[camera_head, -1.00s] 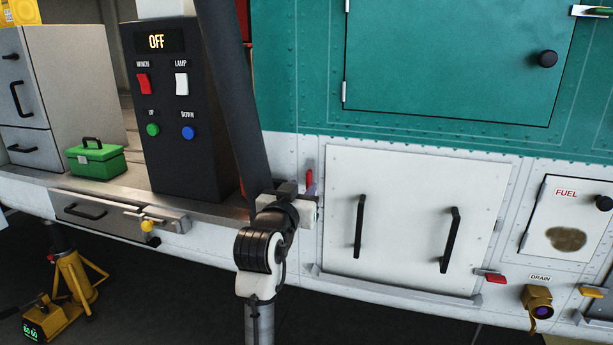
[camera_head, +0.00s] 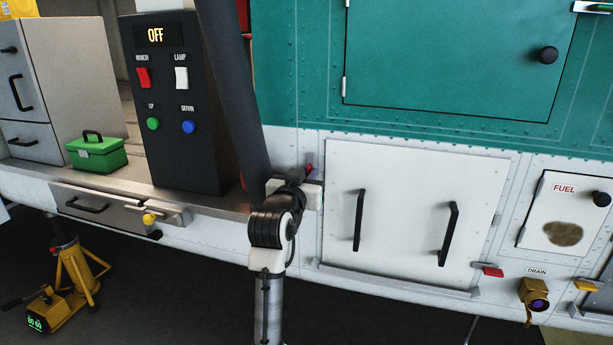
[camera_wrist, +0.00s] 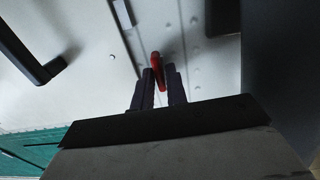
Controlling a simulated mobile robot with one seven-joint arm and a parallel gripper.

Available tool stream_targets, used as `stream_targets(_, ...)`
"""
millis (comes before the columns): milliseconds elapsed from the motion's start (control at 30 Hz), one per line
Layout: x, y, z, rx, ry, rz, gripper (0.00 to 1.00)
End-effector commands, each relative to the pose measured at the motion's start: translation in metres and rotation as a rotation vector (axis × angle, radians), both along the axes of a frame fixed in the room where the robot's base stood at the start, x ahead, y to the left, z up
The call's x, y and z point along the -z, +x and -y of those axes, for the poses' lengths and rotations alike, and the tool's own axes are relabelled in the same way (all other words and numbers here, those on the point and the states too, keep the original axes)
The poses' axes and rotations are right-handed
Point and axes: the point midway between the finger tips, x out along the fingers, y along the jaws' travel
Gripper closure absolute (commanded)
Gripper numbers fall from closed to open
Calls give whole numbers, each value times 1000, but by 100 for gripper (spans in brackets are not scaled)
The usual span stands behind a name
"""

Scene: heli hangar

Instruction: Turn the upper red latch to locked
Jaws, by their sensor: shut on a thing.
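The upper red latch (camera_head: 309,168) is on the white panel edge, left of the large white hatch (camera_head: 405,170). Only a small red part of it shows above my gripper (camera_head: 308,187). In the wrist view the red latch (camera_wrist: 156,62) stands between the two dark fingers of my gripper (camera_wrist: 160,88), which are shut on it. Its lower end is hidden by the fingers and palm. Another red latch (camera_head: 492,271) sits at the hatch's lower right corner, apart from my gripper.
The hatch has two black handles (camera_head: 359,220). A dark control box (camera_head: 175,100) reading OFF and a green toolbox (camera_head: 97,152) stand left. A yellow jack (camera_head: 75,270) is on the floor. A fuel panel (camera_head: 565,215) and drain fitting (camera_head: 536,300) are right.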

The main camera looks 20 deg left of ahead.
Motion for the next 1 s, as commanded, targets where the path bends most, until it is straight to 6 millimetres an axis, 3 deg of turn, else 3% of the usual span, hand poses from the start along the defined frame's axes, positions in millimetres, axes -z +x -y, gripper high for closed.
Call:
stream_targets(467, 3, 0, 1, 0, 155, -5, 100)
stream_targets(1000, 5, 0, 2, -1, 653, -22, 100)
